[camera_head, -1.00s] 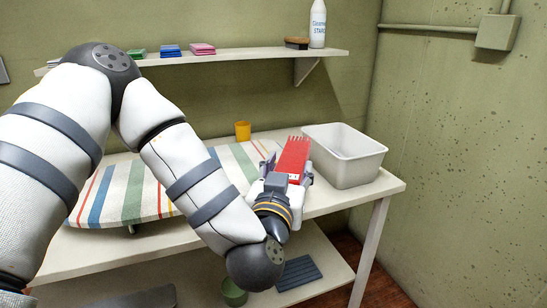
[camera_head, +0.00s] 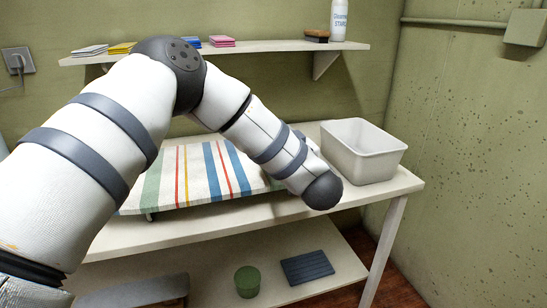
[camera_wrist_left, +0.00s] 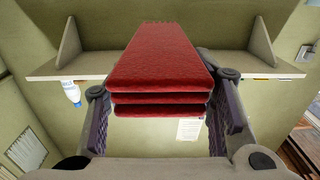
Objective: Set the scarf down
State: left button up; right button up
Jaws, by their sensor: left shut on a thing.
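The scarf (camera_wrist_left: 160,60) is a red, folded stack of several layers in the left wrist view. My left gripper (camera_wrist_left: 162,112) is shut on it, with one dark finger on each side. In the head view my left forearm reaches over the table (camera_head: 225,222), and its wrist end hides the gripper and the scarf. I cannot tell how high the scarf is above the tabletop. My right gripper is not in view.
A striped ironing board (camera_head: 195,180) lies on the table at left. A white bin (camera_head: 363,152) stands at right. The upper shelf (camera_head: 265,47) holds folded cloths, a brush (camera_head: 316,36) and a bottle (camera_head: 338,20). A green pot (camera_head: 247,281) and dark blue slab (camera_head: 307,267) are below.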

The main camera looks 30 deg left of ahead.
pick_arm(q)
jog(key=w+a+f, duration=0.1)
jog(key=f, duration=0.1)
jog(key=w+a+f+b, duration=0.1)
jog(key=w+f, duration=0.2)
jog(key=f, duration=0.1)
jog(key=shift+w+a, duration=0.15)
jog(key=shift+a, duration=0.25)
jog(key=shift+w+a+f, duration=0.1)
jog(key=shift+w+f, duration=0.1)
jog(key=shift+w, duration=0.05)
jog(key=shift+w+a+f+b, duration=0.1)
jog(key=shift+w+f+b, duration=0.1)
jog(key=shift+f, duration=0.55)
jog(key=shift+w+a+f+b, duration=0.1)
jog(key=shift+f+b, duration=0.1)
jog(key=shift+f, duration=0.5)
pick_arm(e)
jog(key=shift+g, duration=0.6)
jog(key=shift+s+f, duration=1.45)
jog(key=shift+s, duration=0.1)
pick_arm(q)
jog(key=shift+f, duration=0.2)
jog(key=o, duration=1.2)
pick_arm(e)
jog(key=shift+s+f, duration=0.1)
